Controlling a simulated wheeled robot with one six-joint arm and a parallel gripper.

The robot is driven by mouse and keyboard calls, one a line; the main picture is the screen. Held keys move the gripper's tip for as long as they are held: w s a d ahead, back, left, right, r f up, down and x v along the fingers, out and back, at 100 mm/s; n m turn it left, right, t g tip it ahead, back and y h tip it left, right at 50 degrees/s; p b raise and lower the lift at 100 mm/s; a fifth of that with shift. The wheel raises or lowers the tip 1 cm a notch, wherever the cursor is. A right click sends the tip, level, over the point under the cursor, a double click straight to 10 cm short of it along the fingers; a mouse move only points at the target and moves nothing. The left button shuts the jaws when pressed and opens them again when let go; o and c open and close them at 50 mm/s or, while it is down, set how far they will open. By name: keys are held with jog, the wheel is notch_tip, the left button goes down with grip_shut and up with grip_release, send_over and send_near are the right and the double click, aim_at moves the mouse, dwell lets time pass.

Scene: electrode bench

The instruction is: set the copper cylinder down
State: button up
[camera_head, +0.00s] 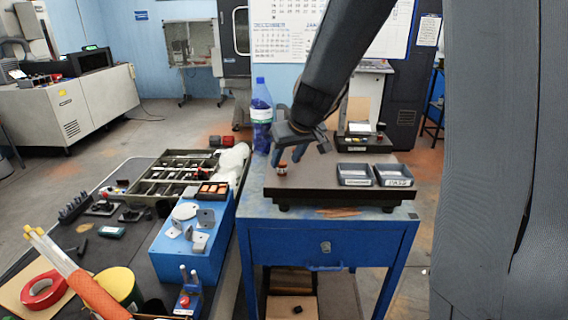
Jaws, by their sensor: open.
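A small copper-coloured cylinder (282,168) stands at the left edge of the dark slab (320,190) on the blue table. It looks upright, with a darker band, but it is very small in this view. My gripper (299,153) hangs just above and to the right of it, with its fingers apart and pointing down. The jaws are open and hold nothing that I can see. The left finger is close to the top of the cylinder; I cannot tell whether they touch.
Two grey trays (355,181) sit side by side on the right of the slab. A blue-capped bottle (261,118) stands behind its left side. A blue box (190,245) with metal parts and a compartment tray (148,188) are on the left bench. The slab's middle is clear.

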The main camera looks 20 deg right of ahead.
jog(key=a+b+v, duration=0.1)
jog(key=b+v, duration=0.1)
jog(key=v, duration=0.6)
jog(key=s+f+m+g+h, duration=0.1)
jog(key=s+f+g, duration=0.3)
jog(key=s+f, duration=1.2)
jog(key=s, duration=0.2)
jog(key=shift+s+a+m+g, duration=0.25)
jog(key=shift+a+m+g, duration=0.05)
jog(key=shift+a+m, duration=0.1)
jog(key=shift+f, duration=0.25)
jog(key=shift+g, duration=0.3)
notch_tip(320, 180, down, 4)
jog(key=b, duration=0.3)
jog(key=shift+f+b, duration=0.25)
jog(key=shift+b, duration=0.15)
